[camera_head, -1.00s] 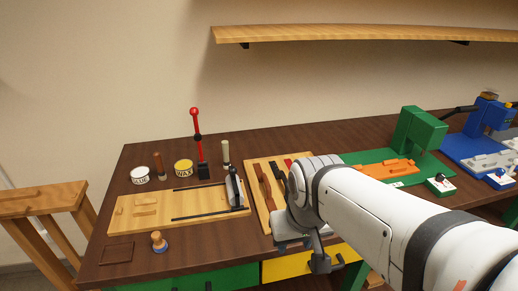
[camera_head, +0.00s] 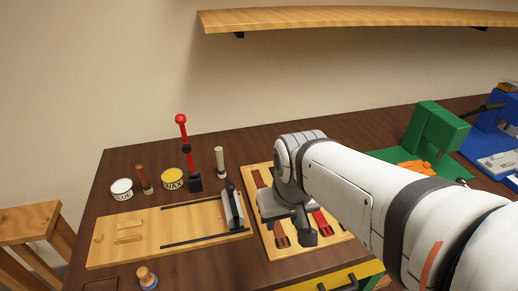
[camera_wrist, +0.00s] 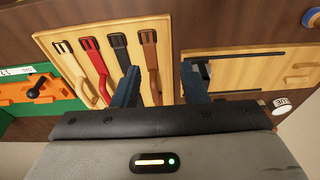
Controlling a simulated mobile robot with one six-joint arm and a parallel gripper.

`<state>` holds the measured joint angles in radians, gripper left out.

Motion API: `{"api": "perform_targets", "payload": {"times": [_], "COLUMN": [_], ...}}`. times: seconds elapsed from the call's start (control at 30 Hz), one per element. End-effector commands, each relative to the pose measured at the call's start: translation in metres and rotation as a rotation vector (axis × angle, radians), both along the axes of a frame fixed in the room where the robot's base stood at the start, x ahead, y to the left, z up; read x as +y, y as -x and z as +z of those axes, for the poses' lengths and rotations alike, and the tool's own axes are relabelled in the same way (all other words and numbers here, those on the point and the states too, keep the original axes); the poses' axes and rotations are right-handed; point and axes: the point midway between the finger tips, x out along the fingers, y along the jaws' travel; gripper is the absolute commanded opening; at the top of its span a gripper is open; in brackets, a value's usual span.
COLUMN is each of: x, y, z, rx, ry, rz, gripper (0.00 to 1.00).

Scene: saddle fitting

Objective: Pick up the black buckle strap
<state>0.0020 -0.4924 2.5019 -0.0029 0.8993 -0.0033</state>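The black buckle strap (camera_wrist: 120,55) lies on a light wooden board (camera_wrist: 180,28) in the wrist view. It is between a red strap (camera_wrist: 92,55) on its left and a brown strap (camera_wrist: 151,55) on its right. Its lower part runs behind my left finger. My gripper (camera_wrist: 160,70) is open, with nothing between its fingers. In the head view my gripper (camera_head: 306,236) is over the board (camera_head: 334,247), and my arm hides the black strap.
A tan strap (camera_wrist: 65,60) lies left of the red one. A wooden fixture with a black clamp (camera_head: 232,205) stands left of the board. Glue (camera_head: 122,189) and wax (camera_head: 173,178) tins and a red-handled tool (camera_head: 187,150) stand behind it. A green press (camera_head: 430,140) is at right.

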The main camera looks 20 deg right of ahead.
Motion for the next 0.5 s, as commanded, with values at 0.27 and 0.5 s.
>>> {"api": "perform_targets", "payload": {"times": [0.27,0.5], "x": [-0.001,-0.015], "y": [-0.004,-0.055], "z": [0.000,-0.001], "rx": [0.005,0.075], "ry": [0.004,0.060], "rz": [-0.002,-0.007], "gripper": [0.39,0.39]}}
